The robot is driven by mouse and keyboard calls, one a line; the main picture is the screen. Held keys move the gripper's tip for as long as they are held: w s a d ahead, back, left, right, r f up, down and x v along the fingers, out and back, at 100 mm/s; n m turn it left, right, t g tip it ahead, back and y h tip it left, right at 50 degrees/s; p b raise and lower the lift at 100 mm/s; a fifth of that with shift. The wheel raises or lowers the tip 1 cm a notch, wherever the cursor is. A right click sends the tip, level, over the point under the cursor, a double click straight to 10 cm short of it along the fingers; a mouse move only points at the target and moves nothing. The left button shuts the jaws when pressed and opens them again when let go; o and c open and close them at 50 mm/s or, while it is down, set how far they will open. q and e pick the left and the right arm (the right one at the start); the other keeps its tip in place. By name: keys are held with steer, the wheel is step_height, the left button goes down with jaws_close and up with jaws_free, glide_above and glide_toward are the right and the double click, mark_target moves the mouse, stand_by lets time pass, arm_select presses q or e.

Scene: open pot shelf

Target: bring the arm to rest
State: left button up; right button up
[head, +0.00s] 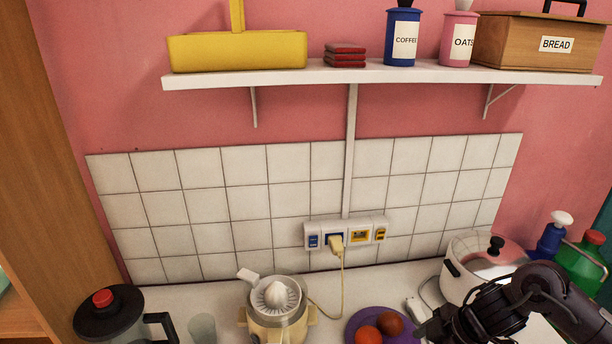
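My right arm comes in from the lower right of the head view. Its dark gripper (432,326) is low over the counter, just right of the purple plate (377,315) and in front of the white pot (460,281). The fingers are small and dark, so I cannot tell whether they are open or shut. The pot has a lid with a black knob (496,243); my arm hides part of its right side. My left gripper is not in view.
On the counter (180,312) stand a blender jug (112,318), a glass (203,329), a juicer (277,310), a blue bottle (549,243) and a green bottle (578,268). Fruit lies on the plate. A white wall shelf (250,77) is above.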

steer(key=a+m+t, duration=0.3)
steer(key=a+t, duration=0.3)
steer(key=a, duration=0.8)
steer(key=s+d+f+m+g+h, duration=0.2)
steer(key=s+d+m+g+h, duration=0.3)
steer(key=s+d+m, duration=0.7)
steer(key=s+a+f+n+g+b, duration=0.1)
steer(key=s+f, duration=0.2)
steer(key=f, duration=1.4)
steer(key=s+a+f+n+b, duration=0.1)
steer(key=s+f, duration=0.1)
steer(key=f, duration=1.5)
arm_select(q)
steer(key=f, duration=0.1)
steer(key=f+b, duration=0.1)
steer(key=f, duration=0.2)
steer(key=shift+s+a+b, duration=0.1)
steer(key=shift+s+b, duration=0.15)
steer(key=shift+b, duration=0.1)
arm_select(e)
steer(key=s+d+f, duration=0.2)
steer(key=s+f, duration=0.7)
steer(key=s+d+f+g, duration=0.1)
steer(key=s+f, duration=0.7)
steer(key=s, duration=0.2)
steer(key=shift+d+f, duration=0.4)
